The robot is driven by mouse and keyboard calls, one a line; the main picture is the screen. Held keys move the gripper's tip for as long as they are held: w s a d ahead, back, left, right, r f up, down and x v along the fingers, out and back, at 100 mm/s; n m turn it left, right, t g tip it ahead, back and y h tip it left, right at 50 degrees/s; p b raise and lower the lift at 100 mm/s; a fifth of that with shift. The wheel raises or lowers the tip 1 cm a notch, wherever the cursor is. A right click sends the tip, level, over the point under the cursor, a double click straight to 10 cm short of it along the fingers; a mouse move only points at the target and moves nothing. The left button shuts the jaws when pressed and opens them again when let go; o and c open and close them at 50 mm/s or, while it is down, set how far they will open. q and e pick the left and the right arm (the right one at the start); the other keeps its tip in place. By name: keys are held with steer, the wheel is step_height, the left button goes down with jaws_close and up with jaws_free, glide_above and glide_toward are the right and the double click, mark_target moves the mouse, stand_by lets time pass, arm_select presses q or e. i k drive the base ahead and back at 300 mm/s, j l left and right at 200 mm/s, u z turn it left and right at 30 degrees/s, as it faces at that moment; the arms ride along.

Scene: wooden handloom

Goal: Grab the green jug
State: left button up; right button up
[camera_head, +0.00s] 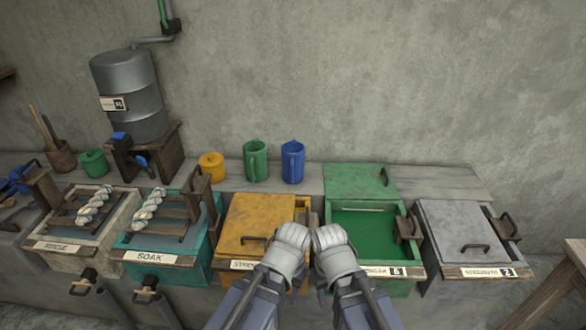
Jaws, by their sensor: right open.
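The green jug (256,161) stands upright on the back ledge, behind the yellow bin, with its handle on the near side. A blue jug (293,162) stands close to its right. My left gripper (291,238) and my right gripper (331,238) are side by side at the lower middle, in front of the bins and well short of the jugs. The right gripper is open and apart from the jug. The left gripper's fingers are hidden, so its opening cannot be told. Neither gripper touches the green jug.
A yellow lidded bin (258,226), an open green bin (365,220) with its lid up and a grey lidded bin (457,227) line the front. Small yellow (211,166) and green (94,163) pots stand left of the jugs. A metal drum (130,90) stands back left.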

mark_target(255, 153)
steer(key=i+j, duration=1.1)
steer(key=j+u, duration=0.05)
steer(key=j, duration=0.1)
